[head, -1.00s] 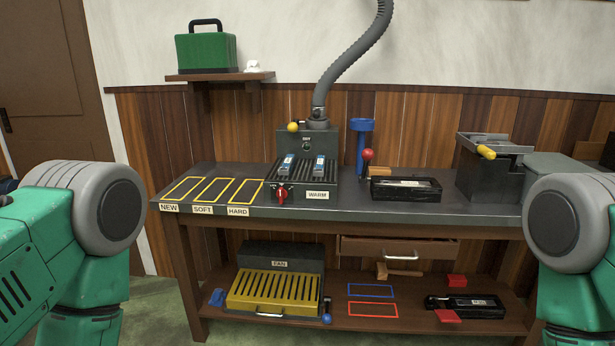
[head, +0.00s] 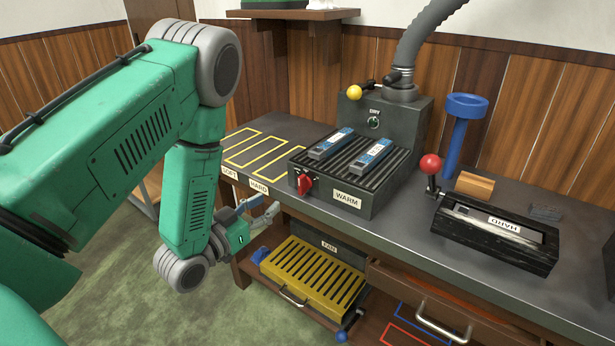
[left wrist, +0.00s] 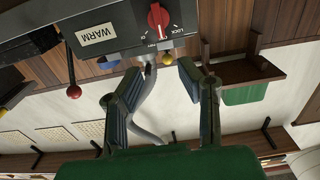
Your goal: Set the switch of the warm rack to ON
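The warm rack (head: 330,190) is a dark slatted box on the bench, with a WARM label. Its red switch (head: 304,184) is a knob at the front left. In the left wrist view the red switch (left wrist: 158,20) shows upside down at the top, with small lettering around it; its setting is hard to read. My left gripper (head: 258,208) is in front of the bench edge, below and left of the switch, not touching it. In the left wrist view its fingers (left wrist: 160,73) are spread apart with nothing between them. My right gripper is out of view.
Two blue-and-white pieces (head: 372,156) lie on the rack. Behind it stands a dark DRY box (head: 385,128) with a hose. A yellow slatted FAN unit (head: 310,275) is below.

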